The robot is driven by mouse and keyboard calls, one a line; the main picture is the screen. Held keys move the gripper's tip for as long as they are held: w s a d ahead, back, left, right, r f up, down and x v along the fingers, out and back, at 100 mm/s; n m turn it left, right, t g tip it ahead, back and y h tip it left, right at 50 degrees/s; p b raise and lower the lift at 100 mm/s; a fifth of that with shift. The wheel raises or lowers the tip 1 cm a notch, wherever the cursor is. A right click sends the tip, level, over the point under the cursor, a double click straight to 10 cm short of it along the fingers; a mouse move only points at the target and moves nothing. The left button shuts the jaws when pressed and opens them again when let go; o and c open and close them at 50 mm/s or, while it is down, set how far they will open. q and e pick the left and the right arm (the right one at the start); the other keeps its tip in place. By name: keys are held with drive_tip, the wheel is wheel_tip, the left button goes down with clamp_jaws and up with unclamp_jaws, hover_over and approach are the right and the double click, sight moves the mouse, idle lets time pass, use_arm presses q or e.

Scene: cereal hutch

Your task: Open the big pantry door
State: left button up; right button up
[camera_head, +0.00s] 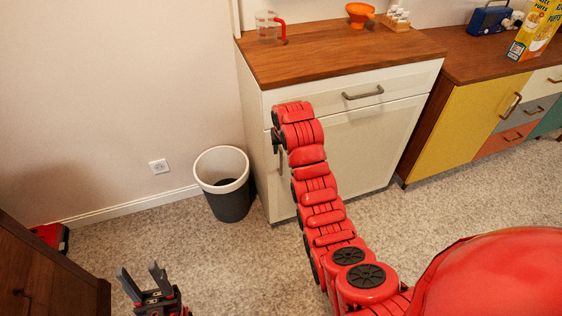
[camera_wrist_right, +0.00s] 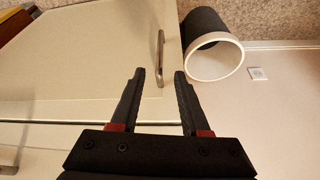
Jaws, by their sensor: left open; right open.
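The big pantry door is the white panel (camera_head: 365,150) under the drawer of the white cabinet. It looks shut. Its upright metal handle (camera_head: 281,160) is near the left edge, partly behind my right arm. In the right wrist view, the door (camera_wrist_right: 85,60) fills the upper left and the handle (camera_wrist_right: 161,55) lies ahead of my right gripper (camera_wrist_right: 160,76). That gripper is open, and the handle's lower end shows between its fingertips; contact cannot be told. My left gripper (camera_head: 142,276) is open and empty over the floor at the lower left.
A dark bin with a white rim (camera_head: 220,150) stands just left of the cabinet; it also shows in the right wrist view (camera_wrist_right: 213,60). A drawer handle (camera_head: 362,93) is above the door. Carpet (camera_head: 440,220) in front is clear. Dark wooden furniture (camera_head: 40,275) stands lower left.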

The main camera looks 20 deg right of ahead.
sight(281, 160)
drive_tip(key=b+x, duration=0.1)
drive_tip(key=x, duration=1)
drive_tip(key=shift+w+f, duration=0.15)
drive_tip(key=shift+f, duration=0.15)
drive_tip(key=shift+w+d+f, duration=0.1)
drive_tip(key=shift+w+f, duration=0.05)
drive_tip(key=shift+f, duration=0.35)
drive_tip(key=shift+w, duration=0.1)
clamp_jaws()
idle(0.7)
